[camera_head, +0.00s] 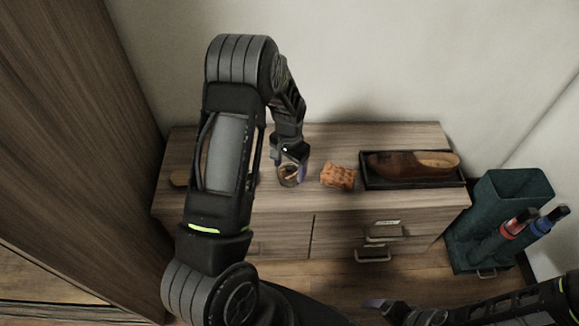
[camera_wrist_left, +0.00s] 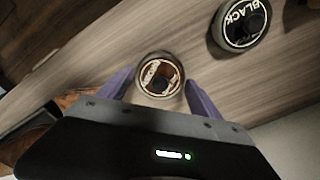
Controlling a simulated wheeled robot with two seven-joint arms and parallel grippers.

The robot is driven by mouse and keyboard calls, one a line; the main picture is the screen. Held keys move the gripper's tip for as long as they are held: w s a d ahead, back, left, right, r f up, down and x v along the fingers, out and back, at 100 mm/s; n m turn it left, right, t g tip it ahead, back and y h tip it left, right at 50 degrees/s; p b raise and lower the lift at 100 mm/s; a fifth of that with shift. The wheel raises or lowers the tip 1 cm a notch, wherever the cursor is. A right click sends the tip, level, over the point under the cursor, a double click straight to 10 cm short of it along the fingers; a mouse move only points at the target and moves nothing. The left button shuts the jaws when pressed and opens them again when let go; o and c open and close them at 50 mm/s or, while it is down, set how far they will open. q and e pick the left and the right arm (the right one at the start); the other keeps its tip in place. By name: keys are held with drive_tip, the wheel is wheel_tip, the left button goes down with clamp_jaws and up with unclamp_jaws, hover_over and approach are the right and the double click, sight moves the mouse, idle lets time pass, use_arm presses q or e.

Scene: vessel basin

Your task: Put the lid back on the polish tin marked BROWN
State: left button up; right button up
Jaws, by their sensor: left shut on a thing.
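My left gripper (camera_head: 289,168) is over the dresser top, shut on a small round tin or lid (camera_wrist_left: 160,78). That round thing has a pale metal rim and a brown face with light writing that I cannot fully read. It sits between the purple fingers in the left wrist view, and in the head view it shows at the fingertips. I cannot tell whether it is lid alone or tin and lid together, nor whether it touches the wood. A tin marked BLACK (camera_wrist_left: 240,24) stands apart from it. My right gripper (camera_head: 378,305) is low at the front, its jaws unclear.
The wooden dresser top (camera_head: 325,135) holds an orange-brown patterned cloth or sponge (camera_head: 338,176) and a brown shoe (camera_head: 410,163) in a black tray (camera_head: 465,181). A teal bin (camera_head: 512,187) with bottle-like things stands right. A tall wooden panel (camera_head: 70,120) rises left.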

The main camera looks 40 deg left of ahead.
use_arm(q)
drive_tip(key=o, duration=1.4)
drive_tip(key=shift+r, duration=0.1)
drive_tip(key=shift+r+p, duration=2.4)
drive_tip(key=shift+r, duration=1)
clamp_jaws()
drive_tip(key=shift+f, duration=0.15)
